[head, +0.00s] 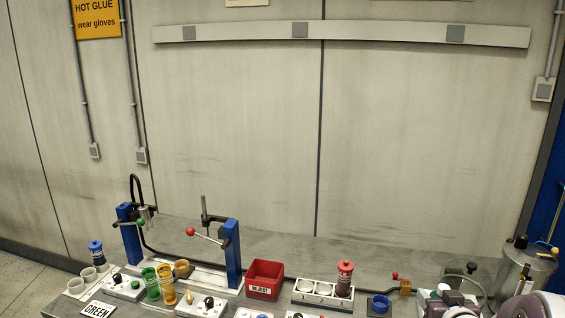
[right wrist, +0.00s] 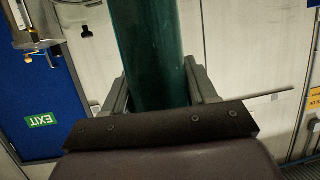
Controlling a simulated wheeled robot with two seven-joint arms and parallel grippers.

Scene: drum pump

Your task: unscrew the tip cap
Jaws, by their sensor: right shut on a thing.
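My right gripper (right wrist: 158,85) is shut on a dark teal-green cylinder (right wrist: 152,45), with one finger on each side of it. The cylinder runs up out of the top of the right wrist view, so its ends are hidden. In the head view, purple and white parts of my right arm show at the lower right corner, and I cannot make out the fingertips or the held cylinder there. I cannot pick out the tip cap for certain in either view. My left gripper is not in view.
The bench holds a red bin (head: 265,279), a white numbered rack (head: 312,292) with a red-capped bottle (head: 345,271), a blue ring (head: 380,303), and blue posts (head: 232,252) with levers. A metal drum (head: 524,268) stands at the right. Green and amber containers (head: 166,285) stand at the left.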

